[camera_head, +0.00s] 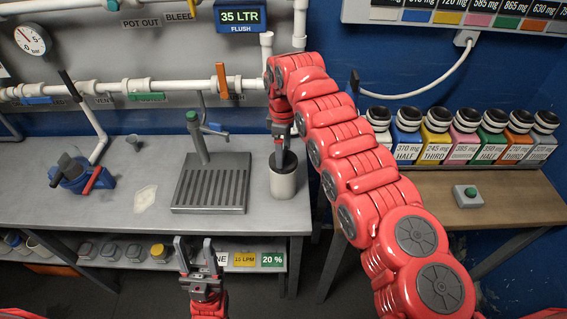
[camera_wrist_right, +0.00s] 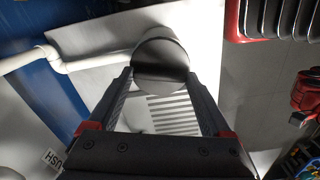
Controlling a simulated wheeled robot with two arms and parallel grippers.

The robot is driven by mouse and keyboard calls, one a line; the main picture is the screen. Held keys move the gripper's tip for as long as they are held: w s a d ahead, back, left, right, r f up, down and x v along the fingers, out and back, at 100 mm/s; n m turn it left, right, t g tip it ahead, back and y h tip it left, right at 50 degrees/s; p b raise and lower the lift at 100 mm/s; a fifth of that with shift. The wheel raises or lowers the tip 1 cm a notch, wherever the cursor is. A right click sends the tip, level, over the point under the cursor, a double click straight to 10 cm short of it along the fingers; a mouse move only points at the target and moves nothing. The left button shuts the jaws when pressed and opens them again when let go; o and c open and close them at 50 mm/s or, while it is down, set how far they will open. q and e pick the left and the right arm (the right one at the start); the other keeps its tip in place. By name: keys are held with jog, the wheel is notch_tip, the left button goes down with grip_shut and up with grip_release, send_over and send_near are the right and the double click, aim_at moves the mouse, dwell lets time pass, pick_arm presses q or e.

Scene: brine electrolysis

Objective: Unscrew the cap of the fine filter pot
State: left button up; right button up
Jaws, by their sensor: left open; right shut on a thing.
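A white cylindrical pot (camera_head: 283,185) with a dark cap (camera_head: 291,161) stands upright at the right end of the grey bench. I take it to be the fine filter pot. My right gripper (camera_head: 281,150) comes down on it from above and is shut on the dark cap. In the right wrist view the dark round cap (camera_wrist_right: 160,52) sits between the two fingertips of the right gripper (camera_wrist_right: 160,78). Whether the cap has turned cannot be seen. My left gripper (camera_head: 193,250) is open and empty, pointing up in front of the bench, away from the pot.
A slotted drain tray (camera_head: 210,196) with a tap (camera_head: 197,137) stands left of the pot. A blue valve piece with a red handle (camera_head: 80,178) lies further left. White pipes (camera_head: 170,86) run behind the bench.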

jog(key=shift+n, duration=1.1)
jog(key=n, duration=0.5)
jog(key=shift+n, duration=0.4)
jog(key=shift+n, duration=0.6)
jog(key=n, duration=0.4)
jog(key=shift+n, duration=0.3)
